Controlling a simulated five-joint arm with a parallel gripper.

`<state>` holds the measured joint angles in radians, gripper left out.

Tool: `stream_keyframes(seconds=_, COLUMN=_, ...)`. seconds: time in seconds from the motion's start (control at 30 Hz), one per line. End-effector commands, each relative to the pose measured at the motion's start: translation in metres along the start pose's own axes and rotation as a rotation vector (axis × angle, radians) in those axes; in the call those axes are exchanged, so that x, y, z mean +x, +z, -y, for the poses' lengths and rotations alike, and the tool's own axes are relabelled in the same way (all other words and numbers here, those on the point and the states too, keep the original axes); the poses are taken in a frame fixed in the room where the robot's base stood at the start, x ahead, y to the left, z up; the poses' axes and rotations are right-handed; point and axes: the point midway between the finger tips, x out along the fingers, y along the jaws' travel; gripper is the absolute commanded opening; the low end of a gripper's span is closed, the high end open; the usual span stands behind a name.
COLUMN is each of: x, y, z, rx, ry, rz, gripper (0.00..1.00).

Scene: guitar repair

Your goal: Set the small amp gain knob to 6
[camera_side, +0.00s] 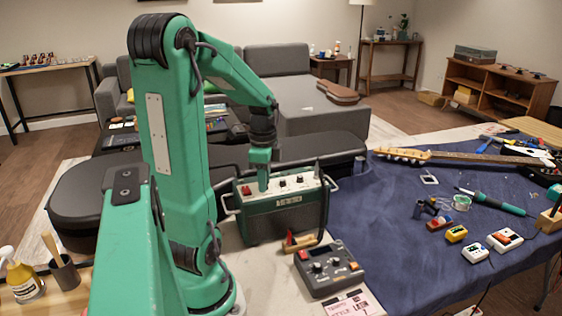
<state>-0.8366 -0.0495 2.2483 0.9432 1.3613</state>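The small amp (284,221) is a dark green box with side handles and a pale top panel. It stands near the middle of the side view. A few knobs show on its panel, among them a red one (246,190) at the left and dark ones (282,184) to the right. My gripper (263,187) points straight down at the panel between these knobs. Its tips are at or just above the panel. They hide whatever is under them, so I cannot tell if they touch a knob. The knob markings are too small to read.
A grey pedal box (328,268) with knobs stands in front of the amp, with a small wooden block (299,242) between them. A dark blue cloth (400,220) at the right holds a guitar neck (455,156), a soldering iron (493,202) and several small boxes.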

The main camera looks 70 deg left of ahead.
Motion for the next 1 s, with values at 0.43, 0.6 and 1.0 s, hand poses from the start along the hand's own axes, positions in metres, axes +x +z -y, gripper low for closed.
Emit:
stream_keyframes(seconds=0.43, x=-0.0002, y=0.0, z=0.0001, rx=-0.185, ry=0.0, rz=0.0, gripper=0.25)
stream_keyframes(seconds=0.6, x=-0.0002, y=0.0, z=0.0001, rx=-0.321, ry=0.0, rz=0.0, gripper=0.25)
stream_keyframes(seconds=1.0, x=-0.0002, y=0.0, z=0.0001, rx=-0.638, ry=0.0, rz=0.0, gripper=0.25)
